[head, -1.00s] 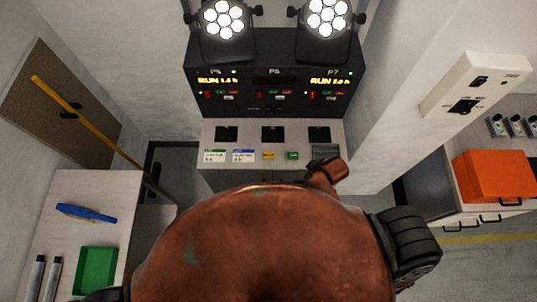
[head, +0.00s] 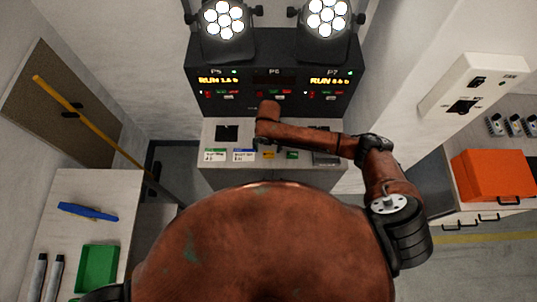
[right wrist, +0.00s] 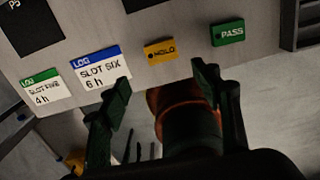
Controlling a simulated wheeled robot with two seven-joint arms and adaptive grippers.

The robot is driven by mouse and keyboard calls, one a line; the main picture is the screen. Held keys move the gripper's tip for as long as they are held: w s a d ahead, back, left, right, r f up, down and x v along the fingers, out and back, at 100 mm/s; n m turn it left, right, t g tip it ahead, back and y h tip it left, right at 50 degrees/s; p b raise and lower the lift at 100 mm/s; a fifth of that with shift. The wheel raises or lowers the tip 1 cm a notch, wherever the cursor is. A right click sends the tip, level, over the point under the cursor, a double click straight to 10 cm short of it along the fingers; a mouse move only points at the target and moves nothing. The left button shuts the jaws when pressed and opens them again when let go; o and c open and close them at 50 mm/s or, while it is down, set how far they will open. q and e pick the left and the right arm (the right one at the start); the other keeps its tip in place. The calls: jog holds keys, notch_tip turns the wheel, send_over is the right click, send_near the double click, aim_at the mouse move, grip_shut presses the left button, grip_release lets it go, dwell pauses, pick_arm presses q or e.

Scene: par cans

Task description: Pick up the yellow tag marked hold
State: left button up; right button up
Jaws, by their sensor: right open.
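The yellow tag marked HOLD (right wrist: 160,51) lies on the light sloped panel of the console, between a blue-topped label and the green PASS tag. It also shows in the head view (head: 268,156), just below my right forearm. My right gripper (right wrist: 161,80) is open and empty, its two dark fingers pointing toward the panel. In the right wrist view the HOLD tag appears ahead of the gap between the fingertips, apart from them. In the head view my arm hides most of the right gripper. My left gripper is not in view.
The green PASS tag (right wrist: 228,33) sits right of the HOLD tag. The SLOT SIX label (right wrist: 100,72) and a green-topped label (right wrist: 45,91) sit left. The dark console face (head: 205,100) rises behind the panel. A side table (head: 130,190) stands at the left.

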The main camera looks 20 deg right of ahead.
aim_at(269, 155)
jog(key=shift+w+d+f, duration=0.15)
jog(key=shift+d, duration=0.1)
notch_tip(269, 155, down, 7)
jog(key=shift+f+p, duration=0.2)
jog(key=shift+p, duration=0.35)
jog(key=shift+c, duration=0.4)
jog(key=c, duration=1)
